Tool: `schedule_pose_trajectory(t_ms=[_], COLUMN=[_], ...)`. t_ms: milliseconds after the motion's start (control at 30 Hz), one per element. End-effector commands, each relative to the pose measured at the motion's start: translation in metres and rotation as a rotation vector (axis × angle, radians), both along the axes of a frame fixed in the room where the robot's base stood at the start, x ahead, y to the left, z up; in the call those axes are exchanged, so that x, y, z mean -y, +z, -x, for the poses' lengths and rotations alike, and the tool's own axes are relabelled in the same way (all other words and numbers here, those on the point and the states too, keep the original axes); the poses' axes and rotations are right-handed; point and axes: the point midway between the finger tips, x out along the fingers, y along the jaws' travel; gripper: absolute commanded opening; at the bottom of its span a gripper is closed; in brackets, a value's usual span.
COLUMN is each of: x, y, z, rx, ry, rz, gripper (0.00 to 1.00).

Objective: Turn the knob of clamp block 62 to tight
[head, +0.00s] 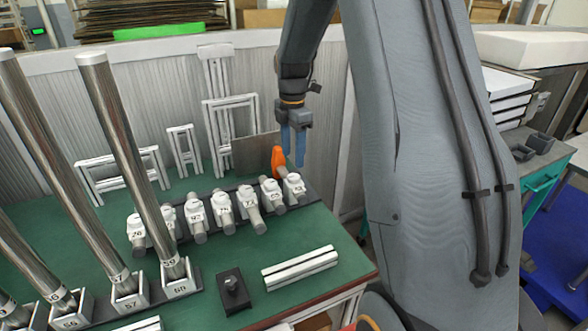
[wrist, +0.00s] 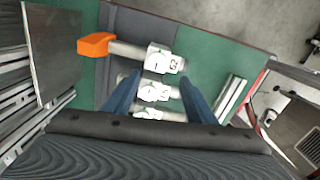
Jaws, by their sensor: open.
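Clamp block 62 (head: 294,186) is the white block at the right end of a row on a dark rail. In the wrist view the white block (wrist: 164,61) shows its number, turned round. A grey cylinder runs from it to an orange end piece (head: 278,158), which also shows at the upper left of the wrist view (wrist: 95,45). I cannot tell the knob's setting. My gripper (head: 293,148) has blue fingers pointing down, above and just behind the block. It is open and empty. In the wrist view the fingers (wrist: 160,82) are apart, with the neighbouring blocks visible between them.
Several similar clamp blocks (head: 221,206) stand close to the left on the rail. Tall steel posts (head: 125,150) rise at the left. White frames (head: 230,120) and a grey plate (head: 254,154) stand behind. Pale bars (head: 300,267) and a dark block (head: 233,290) lie in front on green surface.

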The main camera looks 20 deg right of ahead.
Motion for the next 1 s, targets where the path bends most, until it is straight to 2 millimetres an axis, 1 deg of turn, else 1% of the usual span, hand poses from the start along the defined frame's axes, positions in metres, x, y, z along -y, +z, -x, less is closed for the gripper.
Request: schedule_pose_trajectory(t_ms=[133, 233, 367, 500, 700, 833, 1000], x=[0.006, 0.007, 0.007, 0.007, 0.007, 0.007, 0.007], y=[-0.001, -0.008, -0.026, -0.049, -0.071, -0.077, -0.078], z=[-0.008, -0.009, -0.007, -0.007, -0.008, -0.008, -0.008], rx=[-0.001, -0.002, -0.004, -0.004, -0.002, -0.001, 0.0], ry=[0.067, 0.078, 0.078, 0.077, 0.076, 0.076, 0.076], rz=[0.0, -0.001, -0.001, -0.001, 0.0, 0.0, 0.0], gripper=[0.51, 0.51, 0.51, 0.51, 0.51, 0.51, 0.51])
